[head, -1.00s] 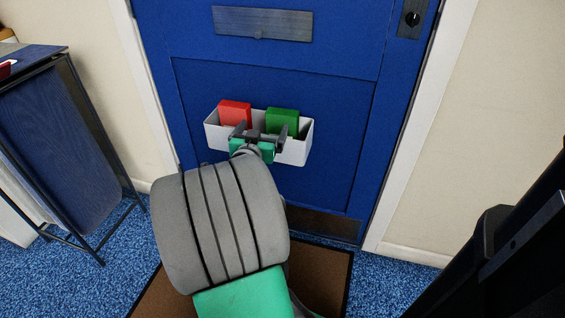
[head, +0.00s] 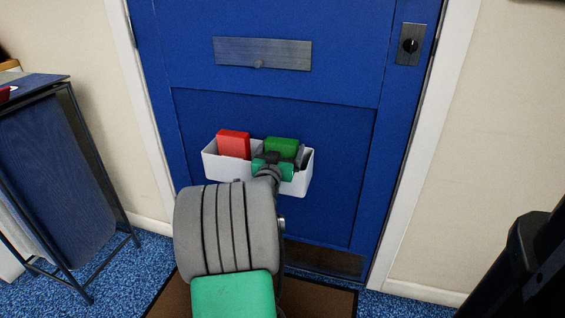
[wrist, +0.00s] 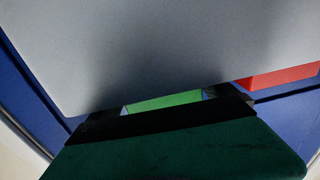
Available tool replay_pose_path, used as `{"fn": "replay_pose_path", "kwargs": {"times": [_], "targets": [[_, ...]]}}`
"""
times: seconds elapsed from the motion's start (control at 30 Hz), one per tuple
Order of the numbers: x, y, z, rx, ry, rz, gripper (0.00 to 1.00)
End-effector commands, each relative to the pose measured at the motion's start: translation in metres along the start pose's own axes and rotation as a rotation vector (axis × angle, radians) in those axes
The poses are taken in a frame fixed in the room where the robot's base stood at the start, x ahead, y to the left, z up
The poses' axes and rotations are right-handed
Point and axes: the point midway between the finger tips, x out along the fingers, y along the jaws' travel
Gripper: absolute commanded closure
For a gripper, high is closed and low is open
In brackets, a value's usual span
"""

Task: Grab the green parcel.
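The green parcel (head: 281,147) stands upright in the right part of a white open-topped bin (head: 225,170) on the blue door. A red parcel (head: 233,144) stands left of it in the same bin. My gripper (head: 284,158) is at the bin's front, just before the green parcel, and hides its lower part. In the wrist view, the green parcel (wrist: 165,102) shows between my dark fingers, with narrow gaps at its sides, so my gripper looks open. The bin's pale wall (wrist: 150,50) fills much of that view, and the red parcel (wrist: 280,77) shows at the right.
The blue door (head: 320,210) carries a metal letter plate (head: 262,53) above the bin and a lock plate (head: 410,45) at upper right. A dark-framed stand (head: 60,170) is at the left. A brown mat (head: 325,303) lies on the blue carpet before the door.

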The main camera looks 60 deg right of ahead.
Motion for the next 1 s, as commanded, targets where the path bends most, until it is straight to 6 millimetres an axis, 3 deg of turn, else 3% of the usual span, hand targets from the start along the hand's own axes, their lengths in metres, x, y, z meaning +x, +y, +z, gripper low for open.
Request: {"fn": "replay_pose_path", "kwargs": {"times": [0.6, 0.87, 1.0], "targets": [[0.000, 0.000, 0.000, 0.000, 0.000, 0.000, 0.56], [0.000, 0.000, -0.005, 0.001, 0.002, 0.000, 0.58], [0.000, 0.000, -0.031, 0.003, 0.006, 0.001, 0.58]]}}
